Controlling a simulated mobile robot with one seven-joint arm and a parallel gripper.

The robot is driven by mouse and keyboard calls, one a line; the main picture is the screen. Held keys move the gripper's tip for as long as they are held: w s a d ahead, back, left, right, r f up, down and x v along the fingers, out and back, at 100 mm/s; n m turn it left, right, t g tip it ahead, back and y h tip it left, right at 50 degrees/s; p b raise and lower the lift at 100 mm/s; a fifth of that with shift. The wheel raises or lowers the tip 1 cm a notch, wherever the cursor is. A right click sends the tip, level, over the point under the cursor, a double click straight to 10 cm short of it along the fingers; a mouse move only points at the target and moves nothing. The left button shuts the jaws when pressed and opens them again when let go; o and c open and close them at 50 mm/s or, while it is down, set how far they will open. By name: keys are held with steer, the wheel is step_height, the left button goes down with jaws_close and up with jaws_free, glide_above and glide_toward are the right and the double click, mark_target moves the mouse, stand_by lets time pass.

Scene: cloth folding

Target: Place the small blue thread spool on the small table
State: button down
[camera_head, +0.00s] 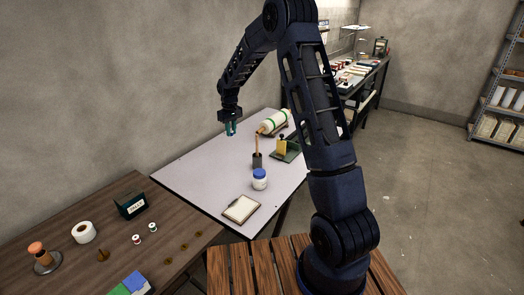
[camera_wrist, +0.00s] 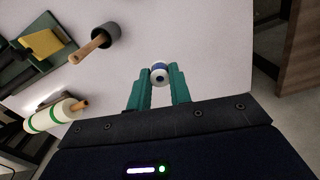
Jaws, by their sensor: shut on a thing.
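My gripper (camera_head: 231,128) is above the far left part of the white table (camera_head: 190,172). In the wrist view its green fingers (camera_wrist: 158,88) are shut on the small blue thread spool (camera_wrist: 160,75), which shows a white rim and a blue centre between the fingertips. The spool is too small to make out in the head view. The white table's bare top lies below the gripper. I cannot tell exactly how high the spool is above it.
A brown wooden table (camera_head: 62,222) at the lower left holds small spools, tape and a box.

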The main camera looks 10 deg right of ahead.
steer(key=w+d+f+m, duration=0.2)
steer(key=w+d+m, duration=0.1)
steer(key=d, duration=1.1)
steer(key=w+d+f+m, duration=0.1)
steer(key=w+d+m, duration=0.2)
steer(key=d, duration=1.2)
steer(key=w+d+f+m, duration=0.2)
steer(key=w+d+m, duration=0.1)
steer(key=d, duration=1.1)
steer(key=f, duration=1.9)
steer(key=shift+s+f, duration=0.15)
steer(key=shift+s, duration=0.1)
steer(key=shift+f, duration=0.1)
steer(key=c, duration=1.3)
jaws_free()
